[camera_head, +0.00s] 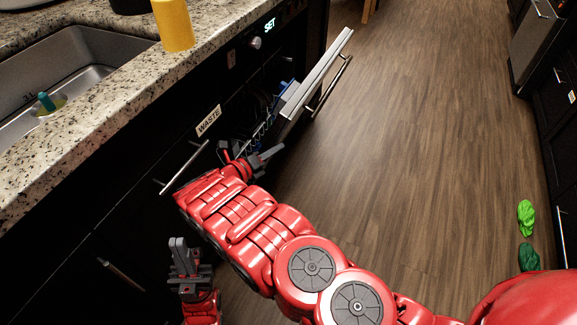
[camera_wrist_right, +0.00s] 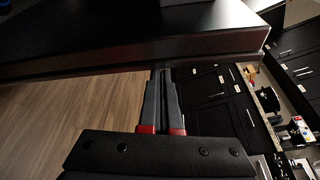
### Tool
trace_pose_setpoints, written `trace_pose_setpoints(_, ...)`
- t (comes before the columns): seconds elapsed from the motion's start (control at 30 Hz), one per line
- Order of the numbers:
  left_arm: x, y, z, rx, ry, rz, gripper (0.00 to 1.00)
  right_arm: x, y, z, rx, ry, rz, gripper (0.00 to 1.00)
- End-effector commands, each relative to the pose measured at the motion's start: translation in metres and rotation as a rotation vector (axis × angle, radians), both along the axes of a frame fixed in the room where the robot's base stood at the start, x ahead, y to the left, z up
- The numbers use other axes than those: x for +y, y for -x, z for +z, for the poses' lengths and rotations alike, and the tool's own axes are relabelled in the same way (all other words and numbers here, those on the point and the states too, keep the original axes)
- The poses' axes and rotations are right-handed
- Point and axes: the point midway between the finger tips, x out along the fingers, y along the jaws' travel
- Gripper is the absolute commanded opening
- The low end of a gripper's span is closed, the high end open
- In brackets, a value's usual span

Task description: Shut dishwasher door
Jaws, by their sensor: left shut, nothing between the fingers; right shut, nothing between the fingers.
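The dishwasher door (camera_head: 318,73) hangs partly open, tilted out from the dark counter front, with a long bar handle (camera_head: 331,88) on its outer side. Part of a rack with blue items (camera_head: 287,92) shows in the gap behind the door. My right gripper (camera_head: 277,152) is shut and empty, close below the door's lower near side; I cannot tell whether it touches the door. In the right wrist view its fingers (camera_wrist_right: 162,80) point at the edge of a large dark panel (camera_wrist_right: 150,52), which looks like the door. My left gripper (camera_head: 179,248) is shut and empty, low at the left, away from the door.
A granite counter (camera_head: 118,100) with a sink (camera_head: 75,70) and a yellow cylinder (camera_head: 173,24) runs along the left. A WASTE-labelled cabinet (camera_head: 208,121) adjoins the dishwasher. Green crumpled items (camera_head: 526,218) lie at the right. The wooden floor (camera_head: 420,130) between is clear.

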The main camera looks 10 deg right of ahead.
Motion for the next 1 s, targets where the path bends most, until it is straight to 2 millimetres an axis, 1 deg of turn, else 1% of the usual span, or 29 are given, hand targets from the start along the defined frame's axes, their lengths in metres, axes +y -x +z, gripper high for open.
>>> trace_pose_setpoints(0.03,0.000,0.000,-0.006,0.000,0.000,0.000,0.00,0.002,-0.002,-0.002,-0.002,-0.002,-0.001,0.00)
trace_pose_setpoints(0.13,0.000,0.000,-0.009,0.000,0.000,0.000,0.00,0.006,-0.004,0.002,-0.001,-0.001,-0.003,0.00)
trace_pose_setpoints(0.33,0.000,0.000,-0.009,0.000,0.000,0.000,0.00,0.008,-0.005,0.004,-0.001,0.000,-0.002,0.00)
trace_pose_setpoints(0.77,0.000,0.000,-0.009,0.000,0.000,0.000,0.00,0.008,-0.005,0.004,0.000,-0.001,-0.002,0.00)
trace_pose_setpoints(0.87,0.000,0.000,-0.005,0.000,0.000,0.000,0.00,0.006,-0.003,0.005,0.001,-0.001,-0.002,0.00)
trace_pose_setpoints(1.0,0.000,0.000,0.012,0.000,0.000,0.000,0.00,-0.004,0.004,0.003,0.006,0.002,0.001,0.00)
